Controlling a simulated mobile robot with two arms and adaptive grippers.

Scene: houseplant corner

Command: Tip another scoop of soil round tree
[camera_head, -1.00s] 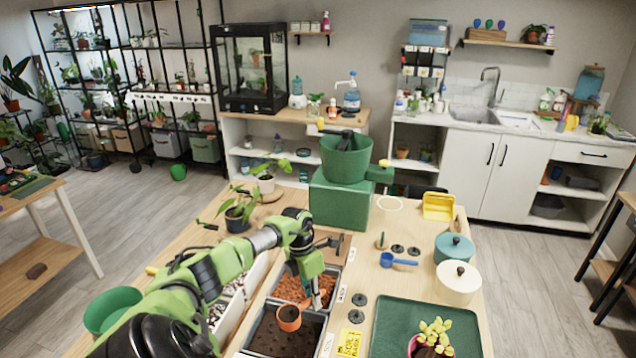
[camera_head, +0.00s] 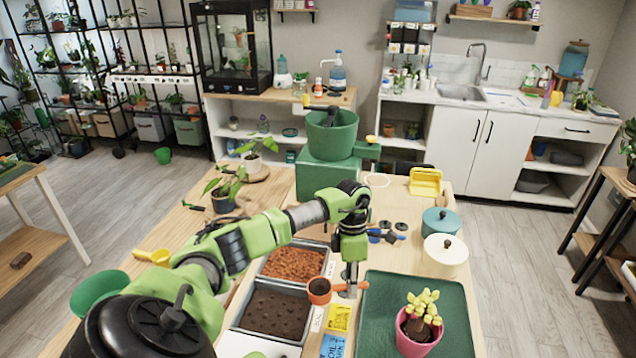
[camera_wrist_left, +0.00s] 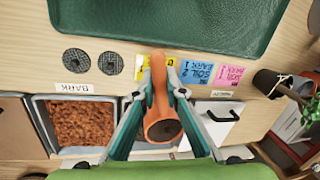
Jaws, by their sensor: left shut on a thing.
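My left gripper (camera_head: 350,283) is shut on the handle of an orange scoop (camera_head: 319,289), just left of the green tray. Dark soil shows in the scoop's bowl, which also appears in the left wrist view (camera_wrist_left: 162,122). The small tree (camera_head: 422,308), with yellow-green leaves and a thick brown stem, stands in a pink pot (camera_head: 416,343) on the green tray (camera_head: 455,312). The scoop is left of the pot and apart from it. The soil bin (camera_head: 274,312) is below and left of the scoop. My right gripper is not in view.
A bin of orange-brown bark (camera_head: 293,264) lies behind the soil bin. Yellow (camera_head: 340,317) and blue (camera_head: 333,346) cards lie beside the tray. A cream lidded pot (camera_head: 446,256) and a teal one (camera_head: 441,222) stand behind the tray. The tray's left part is bare.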

